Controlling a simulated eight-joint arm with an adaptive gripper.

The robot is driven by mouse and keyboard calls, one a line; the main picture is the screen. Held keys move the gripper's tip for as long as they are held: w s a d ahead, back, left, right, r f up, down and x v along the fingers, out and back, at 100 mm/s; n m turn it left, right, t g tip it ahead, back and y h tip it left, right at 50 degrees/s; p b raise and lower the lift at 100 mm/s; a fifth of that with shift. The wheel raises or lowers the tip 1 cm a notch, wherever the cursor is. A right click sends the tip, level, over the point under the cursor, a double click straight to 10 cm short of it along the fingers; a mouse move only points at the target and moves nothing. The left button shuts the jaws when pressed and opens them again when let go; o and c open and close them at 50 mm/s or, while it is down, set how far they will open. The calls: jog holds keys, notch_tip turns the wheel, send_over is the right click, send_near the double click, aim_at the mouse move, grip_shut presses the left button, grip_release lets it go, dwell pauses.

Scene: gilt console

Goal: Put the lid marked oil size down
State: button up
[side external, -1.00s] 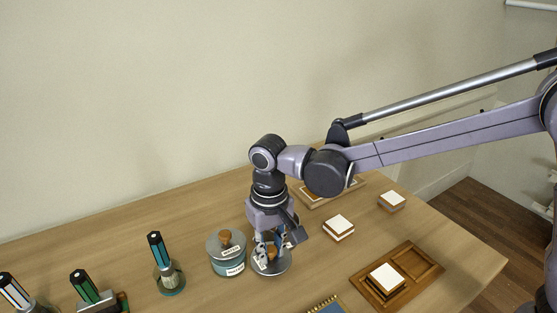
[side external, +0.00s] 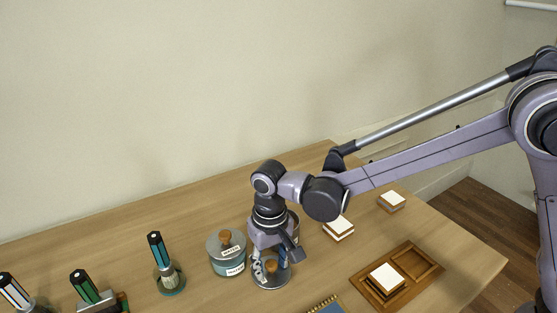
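A round grey lid (side external: 272,284) with a wooden knob and a pale label is at the front middle of the table, under my gripper (side external: 271,266). The label is too small and too covered to read as oil size. The fingers are around the knob, shut on it as far as I can see. The lid looks roughly level and at or just above the wood; I cannot tell whether it touches. My wrist hides part of its top.
A labelled glass jar (side external: 227,257) with a knobbed lid stands close to the left. Another rounded container (side external: 293,226) is partly hidden behind my wrist. A wooden tray (side external: 428,268) and white-topped blocks (side external: 391,200) lie right. A brush-like tool (side external: 158,250) stands left.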

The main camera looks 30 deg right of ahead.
aim_at(271, 264)
notch_tip(271, 264, up, 12)
jog(key=s+d+t, duration=0.3)
jog(key=s+d, duration=0.2)
jog(key=d, duration=0.7)
jog(key=s+d+t, duration=0.3)
jog(key=s+d, duration=0.2)
jog(key=d, duration=0.7)
jog(key=shift+t, duration=0.4)
jog(key=shift+o, duration=0.3)
jog(key=shift+s+d+f, duration=0.15)
jog(key=shift+s+d, duration=0.1)
jog(key=shift+d, duration=0.1)
jog(key=o, duration=1)
jog(key=shift+s+d+f, duration=0.1)
jog(key=shift+s+d, duration=0.05)
jog(key=shift+d, duration=0.05)
jog(key=shift+o, duration=0.3)
